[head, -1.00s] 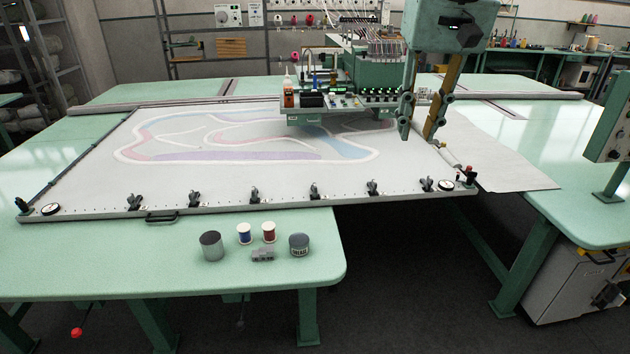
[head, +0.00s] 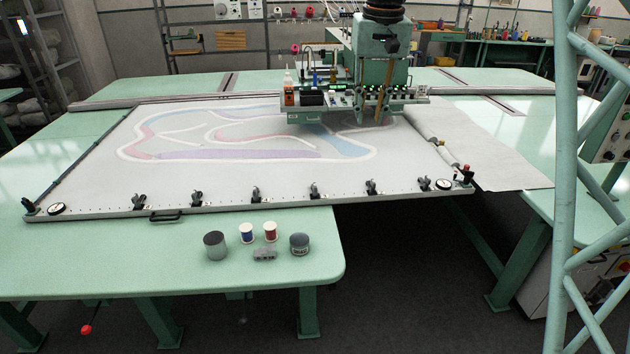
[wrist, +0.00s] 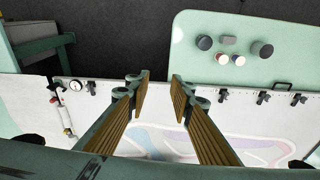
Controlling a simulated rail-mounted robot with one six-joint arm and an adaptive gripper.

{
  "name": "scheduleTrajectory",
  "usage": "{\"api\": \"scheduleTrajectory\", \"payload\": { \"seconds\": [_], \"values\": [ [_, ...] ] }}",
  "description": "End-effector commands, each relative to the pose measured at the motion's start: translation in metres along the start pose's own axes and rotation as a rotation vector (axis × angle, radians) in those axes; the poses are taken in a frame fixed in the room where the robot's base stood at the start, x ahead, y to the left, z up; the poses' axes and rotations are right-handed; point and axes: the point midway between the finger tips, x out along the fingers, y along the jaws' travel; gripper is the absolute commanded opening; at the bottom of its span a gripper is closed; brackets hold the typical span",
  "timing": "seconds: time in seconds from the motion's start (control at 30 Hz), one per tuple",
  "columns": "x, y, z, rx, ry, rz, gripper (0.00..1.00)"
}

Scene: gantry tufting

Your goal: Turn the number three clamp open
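Several black toggle clamps line the front rail (head: 225,207) of the white frame in the head view. Their numbers are too small to read. The third from the left (head: 256,194) also shows in the wrist view (wrist: 222,95), right of my fingers. The fourth from the left (head: 314,190) and fifth (head: 370,186) seem hidden behind my fingers in the wrist view. My gripper (head: 380,120) hangs over the cloth, behind the rail and right of centre. In the wrist view my gripper (wrist: 159,77) is open and empty, fingertips apart, touching no clamp.
A tufting head unit (head: 310,100) with bottles stands close by at left. A grey can (head: 215,245), thread spools (head: 246,233) and a dark jar (head: 299,243) stand on the front table. Dark floor opens front right.

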Motion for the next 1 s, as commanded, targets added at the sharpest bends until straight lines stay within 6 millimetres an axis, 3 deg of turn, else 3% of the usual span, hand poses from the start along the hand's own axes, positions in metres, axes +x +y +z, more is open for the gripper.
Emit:
{"api": "scheduleTrajectory", "payload": {
  "seconds": [0.5, 1.0],
  "values": [
    [0.061, -0.035, -0.085, -0.022, -0.041, -0.002, 0.21],
    [0.135, -0.072, -0.146, -0.044, -0.078, -0.002, 0.21]
  ]
}}
